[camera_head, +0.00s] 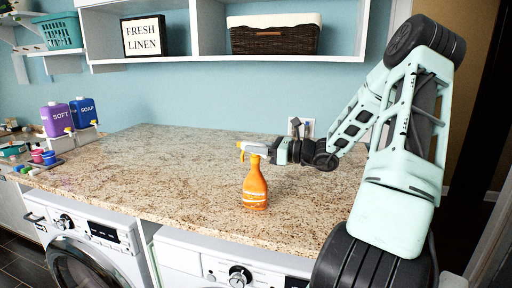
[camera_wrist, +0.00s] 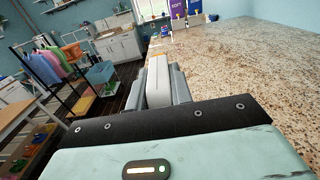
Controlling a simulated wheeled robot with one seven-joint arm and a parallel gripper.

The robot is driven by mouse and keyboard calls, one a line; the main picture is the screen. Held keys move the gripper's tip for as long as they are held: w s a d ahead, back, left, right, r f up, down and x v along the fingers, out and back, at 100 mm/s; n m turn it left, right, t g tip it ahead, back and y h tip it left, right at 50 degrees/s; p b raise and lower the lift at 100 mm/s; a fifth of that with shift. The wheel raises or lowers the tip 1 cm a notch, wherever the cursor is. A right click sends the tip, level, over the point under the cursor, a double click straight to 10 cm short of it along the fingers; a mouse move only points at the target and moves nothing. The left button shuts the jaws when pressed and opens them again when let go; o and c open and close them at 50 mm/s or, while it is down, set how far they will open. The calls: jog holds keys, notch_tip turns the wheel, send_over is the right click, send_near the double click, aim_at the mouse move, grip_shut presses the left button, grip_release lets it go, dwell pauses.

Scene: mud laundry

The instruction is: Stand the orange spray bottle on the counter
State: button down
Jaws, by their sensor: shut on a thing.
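The orange spray bottle (camera_head: 255,188) is upright at the front part of the granite counter (camera_head: 150,160). It has an orange body, a pale top and a yellow-orange nozzle pointing left. My gripper (camera_head: 268,149) comes in level from the right and is shut on the spray head. In the wrist view, the pale top of the spray head (camera_wrist: 158,80) shows between the fingers, and the orange body is hidden. The bottle's base is at or just above the counter; I cannot tell whether it touches.
Purple (camera_head: 56,119) and blue (camera_head: 83,111) dispensers stand at the counter's left end, beside small cups. Two washers are under the counter's front edge. A wall shelf with a dark basket (camera_head: 273,40) hangs above. The counter around the bottle is clear.

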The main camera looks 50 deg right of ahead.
jog(key=shift+f, duration=0.25)
jog(key=c, duration=1.3)
grip_release()
jog(key=shift+o, duration=0.2)
jog(key=shift+r, duration=0.1)
jog(key=b+v, duration=0.4)
jog(key=v, duration=0.8)
